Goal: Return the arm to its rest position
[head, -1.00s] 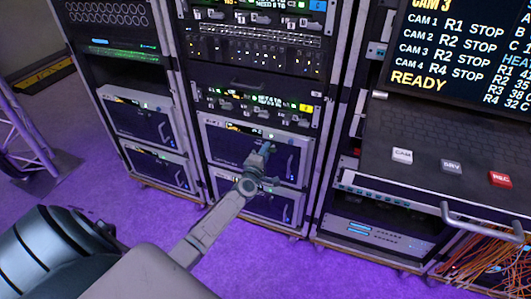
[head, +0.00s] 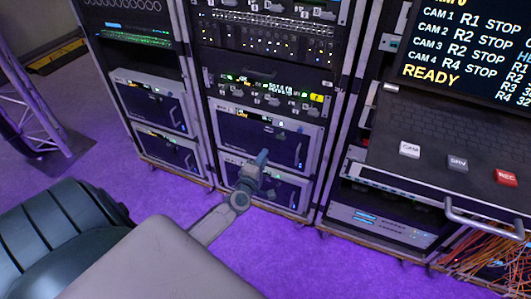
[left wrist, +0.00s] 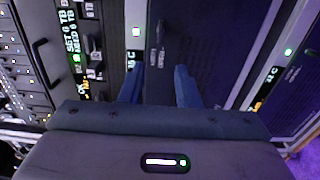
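My left arm reaches in from the bottom of the head view, and its gripper (head: 262,158) is in front of the lower part of the middle rack. It overlaps the gap between two white-framed drawer units, an upper one (head: 265,134) and a lower one (head: 288,194). In the left wrist view the two blue fingers (left wrist: 158,84) stand apart with nothing between them. A dark unit face with a handle shows beyond them; I cannot tell the distance to it. My right gripper is not in view.
A console shelf (head: 440,180) with CAM, SRV and red REC keys stands at right under a screen (head: 465,50). Orange cables (head: 480,255) hang at bottom right. A truss stand (head: 40,120) is at left. Purple floor (head: 120,185) is clear before the racks.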

